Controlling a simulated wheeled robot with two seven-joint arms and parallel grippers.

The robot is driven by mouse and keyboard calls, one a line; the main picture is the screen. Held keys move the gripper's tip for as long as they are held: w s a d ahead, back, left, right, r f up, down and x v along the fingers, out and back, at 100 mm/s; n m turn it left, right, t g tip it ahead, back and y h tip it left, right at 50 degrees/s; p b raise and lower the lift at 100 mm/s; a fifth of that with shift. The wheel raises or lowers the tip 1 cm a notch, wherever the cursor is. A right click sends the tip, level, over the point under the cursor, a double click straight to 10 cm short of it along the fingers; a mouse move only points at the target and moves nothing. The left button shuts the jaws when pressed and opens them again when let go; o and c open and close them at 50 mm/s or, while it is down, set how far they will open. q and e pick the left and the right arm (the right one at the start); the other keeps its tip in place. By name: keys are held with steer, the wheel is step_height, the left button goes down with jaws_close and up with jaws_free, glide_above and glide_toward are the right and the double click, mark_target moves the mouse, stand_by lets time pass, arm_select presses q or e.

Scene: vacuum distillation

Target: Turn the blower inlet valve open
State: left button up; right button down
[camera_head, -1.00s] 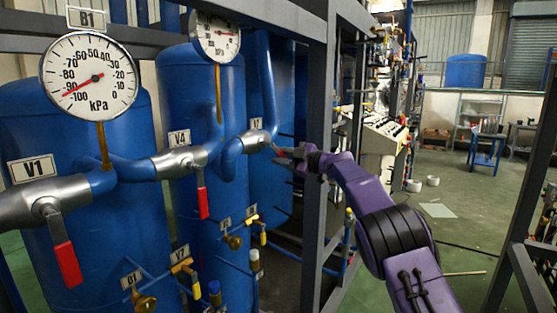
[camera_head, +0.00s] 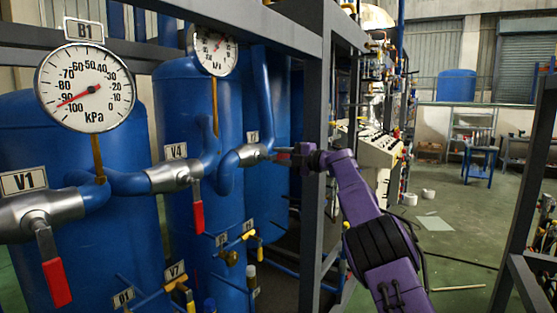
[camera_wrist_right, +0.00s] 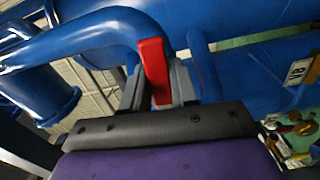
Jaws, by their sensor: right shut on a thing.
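My right gripper (camera_head: 284,155) reaches in from the right at the far valve (camera_head: 250,154), a grey valve body on the blue pipe. In the right wrist view, a red lever handle (camera_wrist_right: 154,70) stands between the fingers (camera_wrist_right: 165,88), and the gripper is shut on it. In the head view the handle is small and mostly hidden by the fingers; it points sideways from the valve. The label above this valve is too small to read. Valves V4 (camera_head: 174,177) and V1 (camera_head: 35,213) have red handles hanging down. My left gripper is not in view.
A grey frame post (camera_head: 316,110) stands close beside my right gripper. Blue tanks (camera_head: 180,100) stand behind the pipes. Gauge B1 (camera_head: 86,88) is at the left. A control panel (camera_head: 380,150) is behind my arm; open floor lies to the right.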

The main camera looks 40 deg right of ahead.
stand_by(0.4)
steer(key=c, duration=1)
jaws_free()
steer(key=shift+o, duration=0.2)
steer(key=b+v, duration=0.2)
steer(key=v, duration=0.1)
steer(key=b+v, duration=0.1)
steer(key=b, duration=0.1)
steer(key=shift+s+d+f, duration=0.15)
steer(key=shift+s+f, duration=0.05)
steer(key=shift+f, duration=0.15)
steer(key=b, duration=0.3)
glide_toward(283, 158)
steer(key=shift+d+r, duration=0.1)
steer(key=shift+r, duration=0.15)
